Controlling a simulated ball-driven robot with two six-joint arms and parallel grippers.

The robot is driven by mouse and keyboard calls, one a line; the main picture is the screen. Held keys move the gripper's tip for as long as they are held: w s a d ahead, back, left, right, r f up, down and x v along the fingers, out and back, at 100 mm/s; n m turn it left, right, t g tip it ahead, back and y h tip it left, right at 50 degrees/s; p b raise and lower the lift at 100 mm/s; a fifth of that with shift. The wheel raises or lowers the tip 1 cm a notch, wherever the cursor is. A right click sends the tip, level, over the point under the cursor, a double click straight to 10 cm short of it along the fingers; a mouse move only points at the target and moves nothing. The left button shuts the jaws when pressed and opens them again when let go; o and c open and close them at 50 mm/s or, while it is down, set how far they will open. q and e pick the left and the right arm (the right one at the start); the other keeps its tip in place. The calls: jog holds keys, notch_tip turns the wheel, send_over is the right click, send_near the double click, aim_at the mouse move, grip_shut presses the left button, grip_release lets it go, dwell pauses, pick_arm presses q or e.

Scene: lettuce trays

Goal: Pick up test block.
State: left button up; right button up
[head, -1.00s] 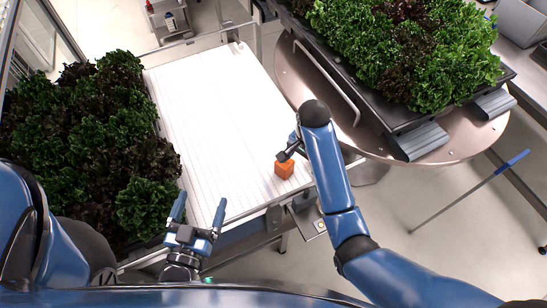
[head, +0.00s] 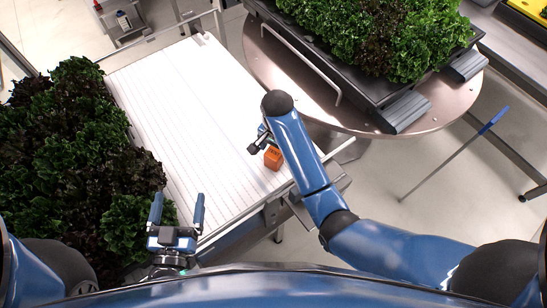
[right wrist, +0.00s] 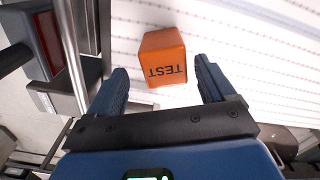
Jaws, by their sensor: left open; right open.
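The orange test block (head: 273,158) rests on the white slatted conveyor (head: 185,110), near its right edge. In the right wrist view the block (right wrist: 163,57) shows the word TEST on one face. My right gripper (head: 259,140) is open close beside the block. In the right wrist view its two fingers (right wrist: 160,88) point toward the block, which sits just beyond and between the tips, with no visible contact. My left gripper (head: 176,210) is open and empty near the conveyor's near end, its fingers pointing away from me.
Lettuce (head: 80,165) fills the left side beside the conveyor. A round metal table (head: 375,120) at the right holds a dark tray (head: 330,65) of lettuce. A blue-handled stick (head: 455,155) leans at the right. Most of the conveyor is clear.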

aim_at(274, 153)
jog(key=shift+a+f+p, duration=0.15)
jog(key=shift+f+p, duration=0.15)
jog(key=shift+f, duration=0.15)
notch_tip(274, 153, down, 4)
jog(key=shift+a+r+p, duration=0.1)
jog(key=shift+r+p, duration=0.05)
jog(key=shift+p, duration=0.45)
jog(key=shift+f, duration=0.35)
jog(key=c, duration=1.2)
jog(key=shift+w+r, duration=0.1)
jog(key=shift+r, duration=0.05)
